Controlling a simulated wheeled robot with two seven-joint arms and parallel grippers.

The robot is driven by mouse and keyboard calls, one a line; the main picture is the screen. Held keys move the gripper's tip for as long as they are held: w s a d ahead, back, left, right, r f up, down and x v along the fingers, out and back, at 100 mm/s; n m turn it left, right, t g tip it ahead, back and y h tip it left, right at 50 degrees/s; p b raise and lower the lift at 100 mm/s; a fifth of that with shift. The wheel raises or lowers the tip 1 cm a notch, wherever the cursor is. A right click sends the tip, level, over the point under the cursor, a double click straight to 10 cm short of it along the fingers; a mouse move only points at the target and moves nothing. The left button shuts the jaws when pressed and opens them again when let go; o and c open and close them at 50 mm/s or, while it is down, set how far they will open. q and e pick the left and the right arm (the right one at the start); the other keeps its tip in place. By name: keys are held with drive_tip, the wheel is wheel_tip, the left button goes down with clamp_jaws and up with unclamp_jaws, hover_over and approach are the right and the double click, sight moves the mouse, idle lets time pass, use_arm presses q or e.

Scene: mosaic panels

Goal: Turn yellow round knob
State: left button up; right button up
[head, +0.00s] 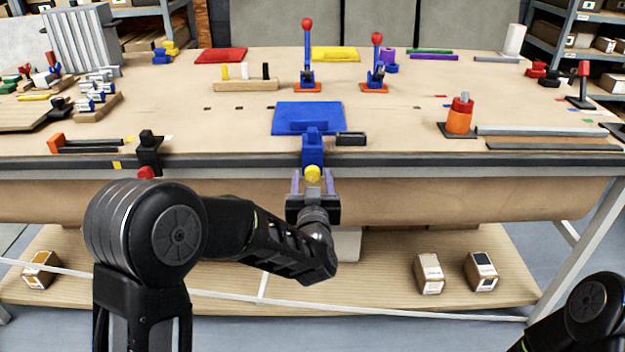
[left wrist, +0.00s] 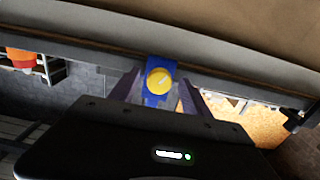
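The yellow round knob (head: 312,173) sits on the front of a blue clamp-like fixture (head: 312,147) at the table's front edge. In the left wrist view the knob (left wrist: 159,81) faces the camera, with a pale mark on its face and the blue fixture behind it. My left gripper (head: 313,178) is open, its two purple-grey fingers pointing at the knob, one on each side. In the left wrist view the fingers (left wrist: 157,88) stand apart, left and right of the knob, and I see no contact. Part of my right arm shows at the lower right, its gripper out of view.
The workbench (head: 390,110) front edge runs close beyond my left gripper. A black fixture with a red knob (head: 147,172) is on the edge to the left. A small black block (head: 351,138) lies right of the blue fixture. A lower shelf (head: 380,265) holds small boxes.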

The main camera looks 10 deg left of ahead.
use_arm(q)
clamp_jaws()
idle(0.4)
use_arm(e)
drive_tip(key=shift+f, duration=0.15)
